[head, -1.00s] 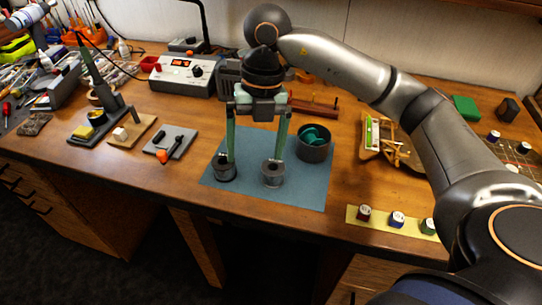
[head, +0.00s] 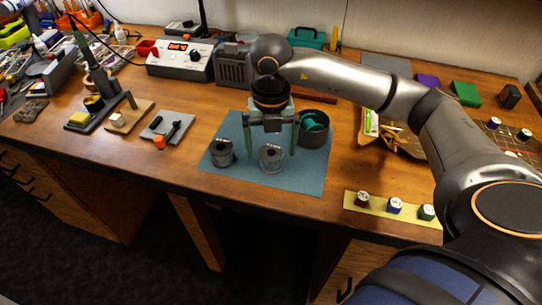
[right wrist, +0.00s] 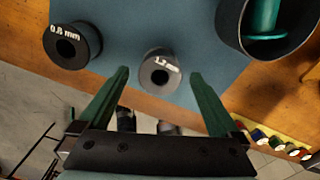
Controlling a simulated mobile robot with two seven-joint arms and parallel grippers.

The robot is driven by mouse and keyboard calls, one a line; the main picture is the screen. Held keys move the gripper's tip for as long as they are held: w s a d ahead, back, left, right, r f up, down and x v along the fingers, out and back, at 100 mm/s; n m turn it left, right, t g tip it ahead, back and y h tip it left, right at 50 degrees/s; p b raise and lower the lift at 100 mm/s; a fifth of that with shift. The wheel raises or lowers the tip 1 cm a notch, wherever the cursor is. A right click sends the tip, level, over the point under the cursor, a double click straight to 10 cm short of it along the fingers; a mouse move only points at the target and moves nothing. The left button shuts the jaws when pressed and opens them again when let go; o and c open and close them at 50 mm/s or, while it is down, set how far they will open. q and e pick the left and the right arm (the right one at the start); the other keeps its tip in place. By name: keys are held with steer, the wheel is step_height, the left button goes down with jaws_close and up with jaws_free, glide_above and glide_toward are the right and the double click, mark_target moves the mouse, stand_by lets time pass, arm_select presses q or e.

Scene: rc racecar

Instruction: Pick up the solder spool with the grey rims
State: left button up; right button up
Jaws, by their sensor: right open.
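The grey-rimmed spool (head: 271,158) stands upright on the blue mat (head: 237,184); it also shows in the right wrist view (right wrist: 160,73), marked with white lettering that seems to read 1.2 mm. A darker-rimmed spool (head: 222,153), marked 0.8 mm in the right wrist view (right wrist: 73,46), stands to its left. My right gripper (head: 271,150) is open and pointing down, with one green finger on each side of the grey-rimmed spool. Gaps show between fingers and spool in the right wrist view (right wrist: 160,74). Fingertip height is hard to judge. My left gripper is out of view.
A dark round container (head: 314,128) with a teal thing inside stands on the mat's right, close to my right finger. A yellow strip (head: 377,205) with small labelled pots lies right of the mat. A grey pad (head: 167,126) lies left. The mat's front is clear.

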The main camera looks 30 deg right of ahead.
steer(key=shift+f, duration=1.2)
jaws_close()
